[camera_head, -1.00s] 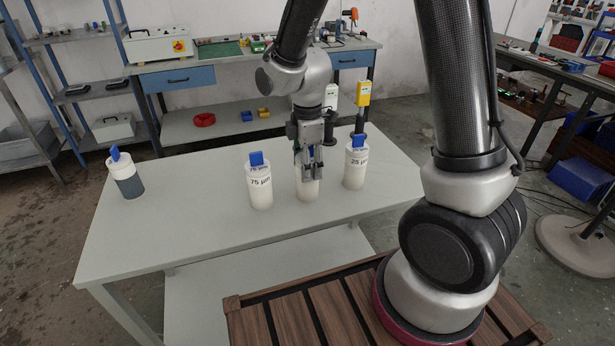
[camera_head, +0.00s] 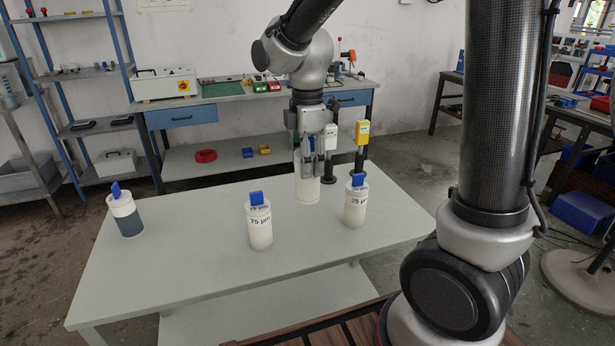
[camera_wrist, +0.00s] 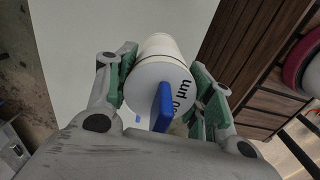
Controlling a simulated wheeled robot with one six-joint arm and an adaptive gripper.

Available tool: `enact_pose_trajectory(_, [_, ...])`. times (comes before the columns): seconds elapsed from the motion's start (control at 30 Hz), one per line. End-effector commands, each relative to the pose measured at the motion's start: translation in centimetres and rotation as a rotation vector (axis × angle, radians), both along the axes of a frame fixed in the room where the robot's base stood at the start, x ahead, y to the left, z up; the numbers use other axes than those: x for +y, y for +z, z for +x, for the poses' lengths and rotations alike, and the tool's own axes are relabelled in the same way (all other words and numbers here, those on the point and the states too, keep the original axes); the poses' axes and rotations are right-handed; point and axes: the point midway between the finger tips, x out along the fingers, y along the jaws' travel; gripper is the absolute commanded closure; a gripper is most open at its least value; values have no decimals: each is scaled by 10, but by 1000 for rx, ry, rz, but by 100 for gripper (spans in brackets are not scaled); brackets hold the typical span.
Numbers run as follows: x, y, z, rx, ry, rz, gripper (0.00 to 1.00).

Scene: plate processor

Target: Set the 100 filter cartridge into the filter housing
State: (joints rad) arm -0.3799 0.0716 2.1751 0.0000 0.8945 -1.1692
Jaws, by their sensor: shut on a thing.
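My gripper (camera_head: 312,170) is shut on a white cylindrical cartridge (camera_head: 307,190), upright over the back part of the table. In the wrist view this cartridge (camera_wrist: 150,90) sits between the green finger pads, with a blue tab on its end and lettering that reads "00 µm", its first digit hidden. A 75 µm cartridge (camera_head: 260,227) and a 25 µm cartridge (camera_head: 355,204) stand on the table, each with a blue tab. At the table's left stands a vessel with a dark lower part (camera_head: 129,224), a white top and a blue tab; it may be the filter housing.
The grey table (camera_head: 190,270) has free room between the dark vessel and the 75 µm cartridge. A white device (camera_head: 331,137) and a yellow device (camera_head: 362,132) on black stands are at its back right. A workbench (camera_head: 230,97) and shelving stand behind.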

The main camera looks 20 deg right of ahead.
Motion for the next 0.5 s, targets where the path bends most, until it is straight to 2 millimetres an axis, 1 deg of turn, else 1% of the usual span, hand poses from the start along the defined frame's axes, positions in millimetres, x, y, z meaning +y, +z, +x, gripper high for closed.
enact_pose_trajectory(0.03, [0,6,1,-3,0,1,75])
enact_pose_trajectory(0.5, [0,57,0,-2,0,1,75])
